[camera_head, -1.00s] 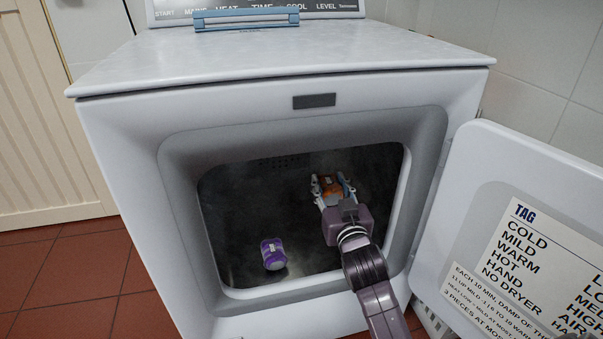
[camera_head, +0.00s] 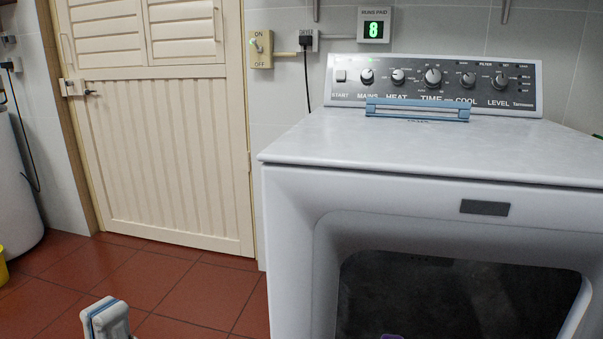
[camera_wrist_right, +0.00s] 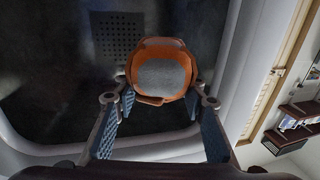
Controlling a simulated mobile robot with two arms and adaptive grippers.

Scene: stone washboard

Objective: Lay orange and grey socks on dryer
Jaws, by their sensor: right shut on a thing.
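The orange and grey socks (camera_wrist_right: 162,75) are a rolled bundle with an orange rim and a grey middle in the right wrist view. My right gripper (camera_wrist_right: 165,100) is shut on them, its blue-padded fingers on either side; it is out of the head view. The dark dryer drum shows behind the bundle. The white dryer (camera_head: 290,220) stands at the right of the head view, with a bare, flat top (camera_head: 400,145). My left gripper (camera_head: 105,318) is at the bottom left of the head view, its fingers together, low in front of the floor, well left of the dryer.
A blue handle (camera_head: 418,110) lies along the back of the dryer top, before the control panel (camera_head: 430,85). A bit of a purple thing (camera_head: 392,337) shows in the dark door opening. A cream door (camera_head: 165,160) and red-tiled floor (camera_head: 190,300) are at the left.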

